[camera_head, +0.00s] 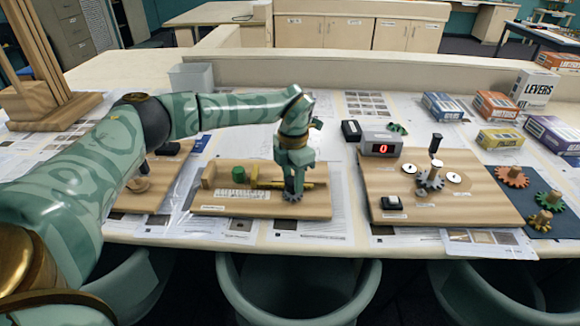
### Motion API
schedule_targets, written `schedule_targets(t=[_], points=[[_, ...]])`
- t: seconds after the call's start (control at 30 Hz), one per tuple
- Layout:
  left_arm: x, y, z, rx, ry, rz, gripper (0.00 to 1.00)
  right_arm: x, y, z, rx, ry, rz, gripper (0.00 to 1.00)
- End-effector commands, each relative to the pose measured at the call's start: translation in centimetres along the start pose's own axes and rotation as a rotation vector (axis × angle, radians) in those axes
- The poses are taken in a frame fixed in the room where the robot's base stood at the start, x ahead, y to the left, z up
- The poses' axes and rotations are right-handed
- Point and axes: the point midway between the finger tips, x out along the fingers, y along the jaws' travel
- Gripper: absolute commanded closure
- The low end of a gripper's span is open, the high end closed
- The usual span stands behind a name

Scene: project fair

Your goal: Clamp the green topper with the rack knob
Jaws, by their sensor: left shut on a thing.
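The green topper (239,174) is a small green cylinder on the middle wooden board (240,210), close to an upright wooden block (208,174) at the board's left end. A brass rack bar (265,184) runs to the right from near the topper. I cannot tell whether it touches the topper. My left gripper (293,188) points down over the right part of this board and is shut on the rack knob, whose grey toothed rim (291,197) shows below the fingertips. The rest of the knob is hidden by the fingers. My right gripper is out of view.
The right board (440,210) carries gears, a black peg and a counter box (380,146) reading 0. Boxes (495,105) and loose gears (512,176) lie farther right. A grey bin (191,77) and a wooden stand (48,115) are behind left. Stools (300,290) stand in front.

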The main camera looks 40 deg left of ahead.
Motion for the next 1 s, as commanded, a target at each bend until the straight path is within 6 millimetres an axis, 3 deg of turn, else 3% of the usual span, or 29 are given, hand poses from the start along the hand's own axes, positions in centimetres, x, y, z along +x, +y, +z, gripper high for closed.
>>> schedule_targets(t=[0.03, 0.3, 1.0], points=[[-0.7, -0.1, 0.0, -0.042, -0.001, 0.000, 0.85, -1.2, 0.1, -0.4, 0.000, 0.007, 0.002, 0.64], [-0.6, 0.0, -0.1, -0.299, 0.000, 0.000, 0.85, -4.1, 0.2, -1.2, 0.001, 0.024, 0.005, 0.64], [-0.4, 0.0, 0.0, -0.963, -0.001, 0.000, 0.85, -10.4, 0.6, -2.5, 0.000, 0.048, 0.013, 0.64]])
